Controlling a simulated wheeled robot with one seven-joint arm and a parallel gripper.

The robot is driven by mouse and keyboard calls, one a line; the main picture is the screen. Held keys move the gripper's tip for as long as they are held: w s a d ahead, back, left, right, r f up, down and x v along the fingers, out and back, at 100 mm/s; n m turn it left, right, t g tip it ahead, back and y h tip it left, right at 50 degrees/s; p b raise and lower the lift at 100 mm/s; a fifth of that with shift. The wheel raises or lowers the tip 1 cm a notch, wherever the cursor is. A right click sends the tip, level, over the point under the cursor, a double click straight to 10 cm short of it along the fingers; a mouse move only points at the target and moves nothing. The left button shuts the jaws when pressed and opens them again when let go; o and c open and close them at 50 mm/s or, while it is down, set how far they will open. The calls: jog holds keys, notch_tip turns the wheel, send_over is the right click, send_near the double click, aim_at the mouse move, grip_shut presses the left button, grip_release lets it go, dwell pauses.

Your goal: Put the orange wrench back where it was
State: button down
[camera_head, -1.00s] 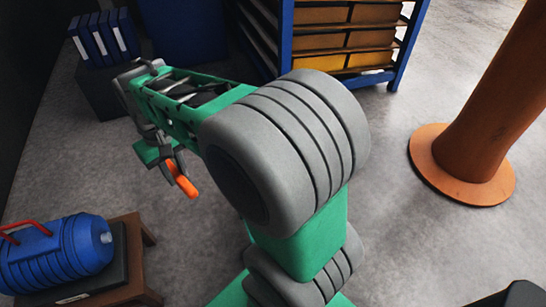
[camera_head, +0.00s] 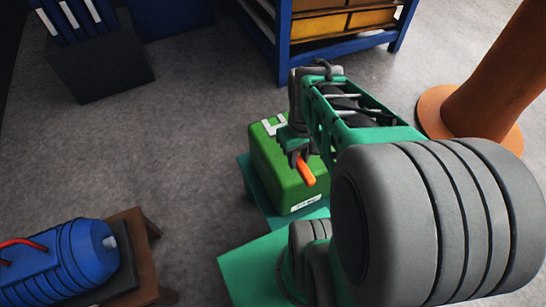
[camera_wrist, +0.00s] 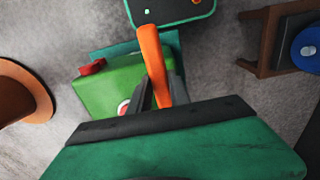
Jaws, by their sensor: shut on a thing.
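The orange wrench (camera_head: 306,171) is in my gripper (camera_head: 299,156), and its orange length sticks out past the fingers. In the wrist view the wrench (camera_wrist: 153,60) stands out between the dark fingers of my gripper (camera_wrist: 157,92). The gripper is shut on it. In the head view the wrench shows in front of a green box (camera_head: 275,175) with a white mark on top and a white label low on its side. The box also shows below the wrench in the wrist view (camera_wrist: 105,90). I cannot tell how far the wrench is from the box.
A blue ribbed tank (camera_head: 65,262) with a red handle lies on a low brown stand (camera_head: 140,235) at the left. A blue shelf rack (camera_head: 275,50) stands at the back, with blue binders on a dark block (camera_head: 105,72). An orange column (camera_head: 490,85) stands right. Grey floor between is clear.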

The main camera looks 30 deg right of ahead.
jog(key=shift+s+d+f, duration=0.15)
jog(key=shift+f, duration=0.4)
jog(key=w+f, duration=0.4)
jog(key=w, duration=0.5)
send_over(274, 156)
jog(key=f, duration=0.5)
jog(key=shift+s+f+b, duration=0.1)
jog(key=shift+s+b, duration=0.15)
jog(key=shift+b, duration=0.15)
jog(key=shift+w+f, duration=0.2)
jog(key=shift+f, duration=1.5)
jog(key=shift+f, duration=0.1)
jog(key=shift+f, duration=0.15)
jog(key=c, duration=1.2)
grip_release()
